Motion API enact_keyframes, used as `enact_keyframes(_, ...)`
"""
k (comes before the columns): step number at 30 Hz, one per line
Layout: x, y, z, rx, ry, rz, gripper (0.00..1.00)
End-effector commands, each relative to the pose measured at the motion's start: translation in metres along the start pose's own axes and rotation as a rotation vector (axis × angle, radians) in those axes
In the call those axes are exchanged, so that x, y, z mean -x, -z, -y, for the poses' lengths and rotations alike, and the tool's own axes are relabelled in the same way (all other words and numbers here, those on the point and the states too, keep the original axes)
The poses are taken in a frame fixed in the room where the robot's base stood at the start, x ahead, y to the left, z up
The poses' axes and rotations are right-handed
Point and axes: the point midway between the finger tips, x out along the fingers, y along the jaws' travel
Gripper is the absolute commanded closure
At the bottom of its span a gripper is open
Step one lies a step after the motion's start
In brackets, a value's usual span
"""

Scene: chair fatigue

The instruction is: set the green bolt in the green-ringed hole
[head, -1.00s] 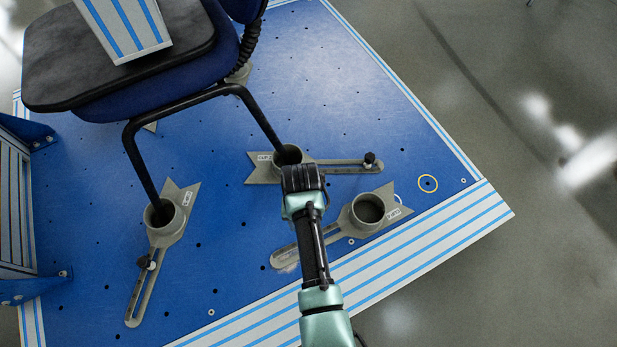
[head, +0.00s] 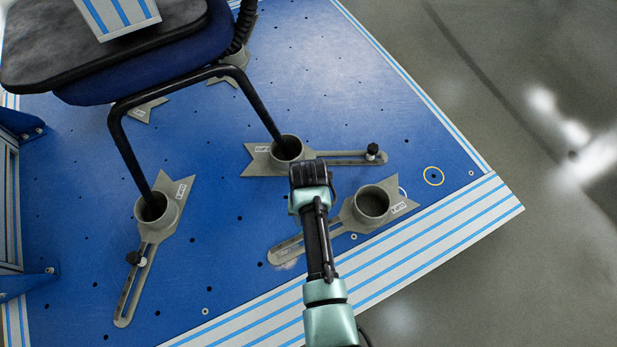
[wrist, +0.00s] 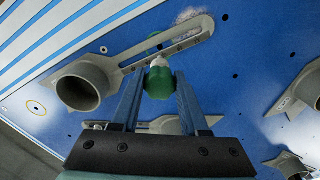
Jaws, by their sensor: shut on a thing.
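My gripper (wrist: 158,82) is shut on the green bolt (wrist: 158,84), which has a pale tip and shows between the two blue fingers in the wrist view. The bolt is in front of the slotted arm of a grey cup fixture (wrist: 180,42); I cannot tell whether they touch. A green patch (wrist: 154,39) shows by that slot, partly covered by the arm; I cannot tell whether it is the green ring. In the head view my gripper (head: 309,172) is seen from above, left of the fixture's cup (head: 372,203), and the bolt is hidden.
A yellow ring (head: 433,176) circles a hole at the right of the blue plate (head: 225,255). Other grey fixtures hold the chair's black legs (head: 262,112), including a left one (head: 158,212) and a middle one (head: 262,160). Bare plate lies between the left fixture and my arm.

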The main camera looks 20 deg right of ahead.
Motion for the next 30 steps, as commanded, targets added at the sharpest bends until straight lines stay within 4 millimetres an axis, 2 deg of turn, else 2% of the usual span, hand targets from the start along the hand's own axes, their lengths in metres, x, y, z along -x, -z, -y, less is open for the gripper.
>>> enact_keyframes(1,-0.009,0.0,0.0,0.0,0.0,0.0,1.0)
enact_keyframes(6,-0.027,0.0,0.0,0.0,0.0,-0.001,1.0)
enact_keyframes(15,-0.051,0.001,0.0,0.0,0.0,-0.002,1.0)
enact_keyframes(30,-0.057,0.0,0.0,0.0,0.0,-0.001,1.0)
